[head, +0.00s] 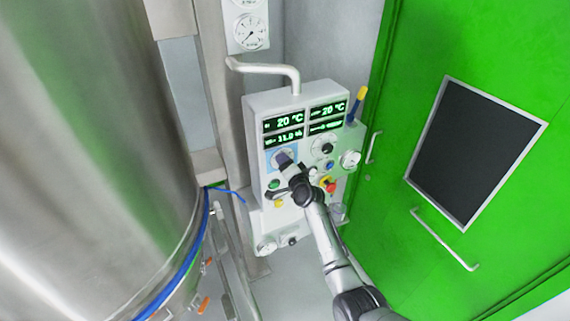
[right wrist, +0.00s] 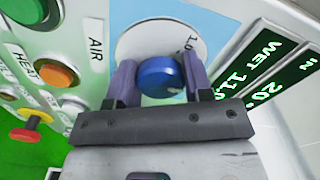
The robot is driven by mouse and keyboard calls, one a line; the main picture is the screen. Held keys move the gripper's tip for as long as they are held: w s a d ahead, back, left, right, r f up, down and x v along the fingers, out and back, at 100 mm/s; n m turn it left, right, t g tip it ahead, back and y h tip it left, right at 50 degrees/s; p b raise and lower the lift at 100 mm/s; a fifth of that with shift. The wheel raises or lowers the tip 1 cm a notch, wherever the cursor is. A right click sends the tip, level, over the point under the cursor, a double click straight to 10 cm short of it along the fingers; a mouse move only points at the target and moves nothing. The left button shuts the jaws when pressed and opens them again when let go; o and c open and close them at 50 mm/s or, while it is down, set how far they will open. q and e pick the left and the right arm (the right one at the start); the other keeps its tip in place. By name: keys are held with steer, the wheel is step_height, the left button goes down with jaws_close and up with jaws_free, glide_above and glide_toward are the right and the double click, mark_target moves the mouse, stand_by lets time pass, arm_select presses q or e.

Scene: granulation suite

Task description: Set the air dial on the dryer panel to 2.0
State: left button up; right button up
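The dryer panel (head: 258,110) is a pale box with green displays, knobs and buttons. Its air dial (right wrist: 160,76) is a blue knob on a white round scale, with "AIR" printed to its left in the right wrist view. A "1.0" mark shows at the scale's upper right; the other marks and the pointer are not readable. My right gripper (right wrist: 160,80) has one purple finger on each side of the knob, with no clear gap. In the head view the right gripper (head: 287,163) hides most of the dial. My left gripper is not in view.
A large steel vessel (head: 90,160) fills the left. A green door (head: 420,60) with a dark window stands at the right. A bent pipe handle (head: 265,68) rises above the panel. Orange (right wrist: 57,75) and red (right wrist: 25,135) buttons sit near my gripper.

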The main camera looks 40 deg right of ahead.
steer(key=o, duration=0.5)
steer(key=shift+c, duration=0.2)
steer(key=shift+s, duration=0.15)
steer(key=b+v, duration=0.1)
steer(key=v, duration=1.2)
steer(key=shift+s, duration=0.3)
steer(key=shift+a, duration=0.1)
